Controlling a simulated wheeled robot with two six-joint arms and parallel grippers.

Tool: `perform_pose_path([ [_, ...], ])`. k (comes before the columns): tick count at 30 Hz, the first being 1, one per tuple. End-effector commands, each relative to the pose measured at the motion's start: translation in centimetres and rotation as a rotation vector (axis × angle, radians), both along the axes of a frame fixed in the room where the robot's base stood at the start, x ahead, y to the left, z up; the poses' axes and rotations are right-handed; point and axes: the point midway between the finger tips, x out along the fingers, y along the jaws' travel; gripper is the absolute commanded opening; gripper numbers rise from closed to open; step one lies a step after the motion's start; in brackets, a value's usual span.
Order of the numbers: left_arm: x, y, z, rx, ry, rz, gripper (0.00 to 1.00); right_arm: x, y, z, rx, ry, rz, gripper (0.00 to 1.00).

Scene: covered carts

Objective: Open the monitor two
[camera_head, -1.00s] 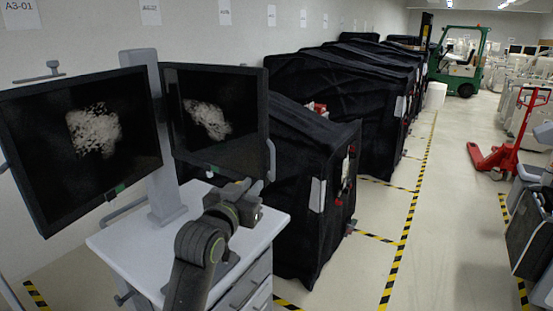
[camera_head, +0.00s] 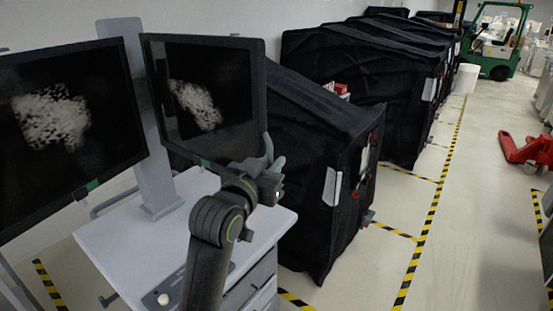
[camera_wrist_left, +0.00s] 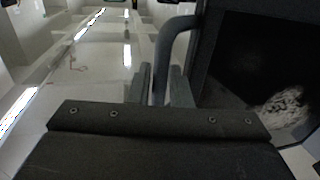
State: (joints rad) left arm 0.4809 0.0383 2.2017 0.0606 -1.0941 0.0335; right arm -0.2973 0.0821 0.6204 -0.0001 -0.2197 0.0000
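Two black monitors show grey speckled pictures on a post over a white cart. The right monitor (camera_head: 240,95) has a curved grey handle (camera_head: 268,146) at its lower right edge. The left monitor (camera_head: 105,85) is cut off by the picture's edge. My left gripper (camera_head: 271,168) is at that handle. In the left wrist view the handle (camera_wrist_left: 165,62) runs between the fingers (camera_wrist_left: 162,88), with hardly any gap beside it, so the gripper looks shut on it. The right monitor's dark screen (camera_wrist_left: 245,60) shows at the right there. My right gripper is out of view.
The white cart (camera_head: 125,245) with drawers stands below the monitors. Black covered carts (camera_head: 320,150) stand just to the right. Beyond them is open floor with yellow-black tape (camera_head: 425,220), a red pallet jack (camera_head: 525,150) and a green forklift (camera_head: 500,45).

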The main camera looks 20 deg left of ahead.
Motion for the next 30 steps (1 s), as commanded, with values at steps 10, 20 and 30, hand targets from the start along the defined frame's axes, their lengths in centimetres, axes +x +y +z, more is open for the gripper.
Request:
perform_pose_path([
  [10, 0.0, 0.0, 0.0, 0.0, 0.0, 0.0, 0.11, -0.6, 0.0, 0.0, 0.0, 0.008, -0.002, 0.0],
  [20, 0.0, 0.0, 0.0, 0.0, 0.0, 0.0, 0.0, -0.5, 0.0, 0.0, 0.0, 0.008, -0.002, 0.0],
  [30, 1.6, -1.0, -0.1, -0.003, 0.0, 0.035, 0.0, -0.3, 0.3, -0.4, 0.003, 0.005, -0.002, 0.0],
])
